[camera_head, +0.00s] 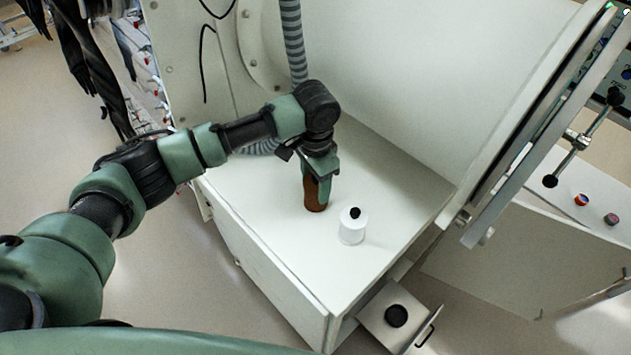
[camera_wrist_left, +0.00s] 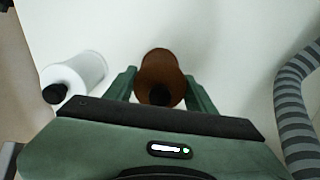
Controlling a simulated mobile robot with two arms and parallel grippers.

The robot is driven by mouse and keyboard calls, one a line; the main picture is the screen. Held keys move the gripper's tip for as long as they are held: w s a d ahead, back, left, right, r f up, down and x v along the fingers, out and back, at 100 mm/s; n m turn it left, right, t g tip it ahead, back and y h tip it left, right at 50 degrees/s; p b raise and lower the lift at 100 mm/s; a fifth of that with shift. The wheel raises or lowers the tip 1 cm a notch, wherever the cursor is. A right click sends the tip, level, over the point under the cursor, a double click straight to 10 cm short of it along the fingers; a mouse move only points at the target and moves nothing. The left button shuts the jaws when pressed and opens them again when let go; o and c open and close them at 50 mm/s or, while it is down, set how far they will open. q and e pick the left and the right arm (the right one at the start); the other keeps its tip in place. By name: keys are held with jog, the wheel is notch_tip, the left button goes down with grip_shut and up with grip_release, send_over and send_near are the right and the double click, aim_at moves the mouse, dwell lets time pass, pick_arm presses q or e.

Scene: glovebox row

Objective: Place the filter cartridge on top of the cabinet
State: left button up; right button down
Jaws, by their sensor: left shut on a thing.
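My left gripper (camera_head: 316,180) is shut on a brown cylinder (camera_head: 315,197) with a dark top, held upright over the white cabinet top (camera_head: 275,225). I cannot tell whether its base touches the surface. In the left wrist view the brown cylinder (camera_wrist_left: 160,72) sits between the two green fingers (camera_wrist_left: 160,90). A white cylinder with a black cap (camera_head: 352,227) stands upright on the cabinet top, apart from the gripper; it also shows in the left wrist view (camera_wrist_left: 80,74). By looks alone I cannot tell which one is the filter cartridge. My right gripper is out of view.
The large white glovebox body (camera_head: 430,85) rises behind the cabinet top. A grey ribbed hose (camera_head: 293,40) runs down beside my left wrist. A small tray with a black round thing (camera_head: 396,316) juts out at the front. The cabinet top's front left is clear.

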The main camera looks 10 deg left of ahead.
pick_arm(q)
jog(key=shift+f, duration=0.2)
jog(key=shift+f, duration=0.15)
jog(key=o, duration=1.5)
jog(key=shift+c, duration=0.2)
notch_tip(320, 180, up, 12)
jog(key=shift+r+b, duration=0.2)
jog(key=shift+b, duration=1.05)
jog(key=shift+f, duration=0.1)
